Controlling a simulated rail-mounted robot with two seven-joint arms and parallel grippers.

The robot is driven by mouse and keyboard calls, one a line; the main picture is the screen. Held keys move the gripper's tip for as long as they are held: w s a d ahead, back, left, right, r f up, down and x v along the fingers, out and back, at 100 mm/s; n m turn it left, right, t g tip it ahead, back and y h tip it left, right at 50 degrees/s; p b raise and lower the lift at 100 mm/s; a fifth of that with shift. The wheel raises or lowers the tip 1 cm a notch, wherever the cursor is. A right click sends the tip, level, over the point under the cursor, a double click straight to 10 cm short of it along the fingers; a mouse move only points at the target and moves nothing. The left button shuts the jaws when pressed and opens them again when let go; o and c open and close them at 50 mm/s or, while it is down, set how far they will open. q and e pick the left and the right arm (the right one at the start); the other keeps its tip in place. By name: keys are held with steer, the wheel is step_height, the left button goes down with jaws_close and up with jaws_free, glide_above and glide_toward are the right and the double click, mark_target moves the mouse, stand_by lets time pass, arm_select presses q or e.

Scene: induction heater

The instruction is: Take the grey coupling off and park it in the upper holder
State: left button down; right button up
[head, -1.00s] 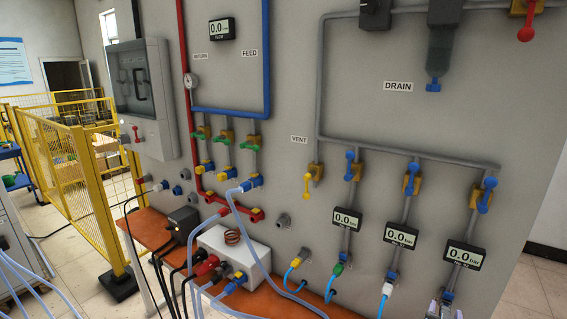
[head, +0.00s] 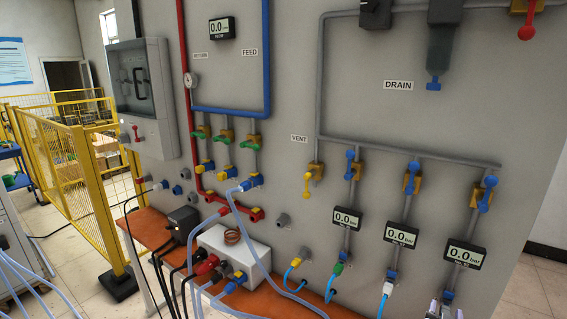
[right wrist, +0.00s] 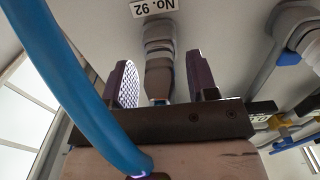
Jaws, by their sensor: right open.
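My right gripper (head: 445,310) shows at the bottom right edge of the head view, below the right-hand gauge. In the right wrist view its two dark fingers (right wrist: 163,82) are open, one on each side of a grey-brown coupling (right wrist: 159,70). The coupling sits on a grey fitting under a label reading "No. 92", with clear space to each finger. In the head view the coupling is hidden or too small to make out. Two grey sockets (head: 282,220) and (head: 305,253) stand out from the wall panel; I cannot tell whether one is the upper holder. My left gripper is not in view.
A thick blue hose (right wrist: 70,80) crosses the left of the right wrist view, close before the gripper. Hoses with a green coupling (head: 338,268) and a white coupling (head: 387,288) hang left of my right gripper. A white box (head: 255,262) stands on the orange shelf (head: 145,228).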

steer(key=shift+c, duration=0.2)
steer(key=c, duration=0.5)
jaws_close()
steer(key=shift+s+a, duration=0.15)
steer(key=shift+p+v, duration=0.95)
steer(key=shift+v, duration=1.8)
